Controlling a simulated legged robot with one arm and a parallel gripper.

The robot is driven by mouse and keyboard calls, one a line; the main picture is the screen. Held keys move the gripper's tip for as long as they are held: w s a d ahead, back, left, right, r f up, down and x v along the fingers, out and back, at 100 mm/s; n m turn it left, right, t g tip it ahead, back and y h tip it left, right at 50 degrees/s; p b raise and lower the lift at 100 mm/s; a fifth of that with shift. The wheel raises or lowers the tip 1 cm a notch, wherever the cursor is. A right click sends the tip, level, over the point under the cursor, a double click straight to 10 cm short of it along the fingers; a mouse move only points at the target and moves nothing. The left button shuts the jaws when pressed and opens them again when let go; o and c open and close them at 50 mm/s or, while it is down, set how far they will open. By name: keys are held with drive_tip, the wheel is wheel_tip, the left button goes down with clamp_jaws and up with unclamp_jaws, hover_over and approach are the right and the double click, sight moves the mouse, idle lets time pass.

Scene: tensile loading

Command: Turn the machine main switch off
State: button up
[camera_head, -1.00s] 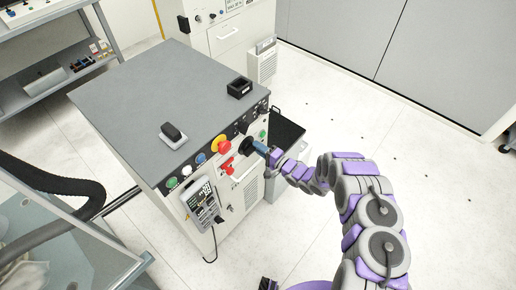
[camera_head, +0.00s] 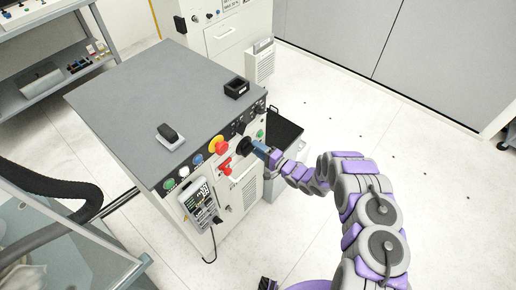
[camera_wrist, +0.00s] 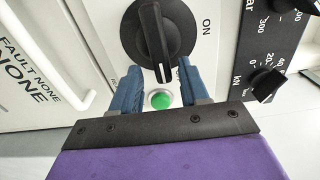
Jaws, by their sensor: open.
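The main switch (camera_wrist: 157,35) is a black rotary knob on a round black base, on the pale front panel of the grey-topped machine cabinet (camera_head: 160,95). In the wrist view its grip bar runs nearly upright, and "ON" is printed to its right. My gripper (camera_wrist: 160,68) is open, with one blue finger on each side of the bar's lower end. I cannot tell whether the fingers touch the knob. In the head view my gripper (camera_head: 259,149) is at the panel in front of the black switch (camera_head: 243,143), which it partly hides.
A green button (camera_wrist: 161,100) lies between my fingers in the wrist view. A smaller black knob (camera_wrist: 266,84) sits to the right. In the head view, a red-and-yellow emergency stop (camera_head: 218,145) and a red switch (camera_head: 225,170) are left of my gripper. Open floor (camera_head: 310,110) lies to the right.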

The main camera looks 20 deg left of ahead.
drive_tip(key=p+v, duration=0.1)
drive_tip(key=v, duration=1.6)
drive_tip(key=shift+w, duration=0.15)
drive_tip(key=shift+d, duration=0.1)
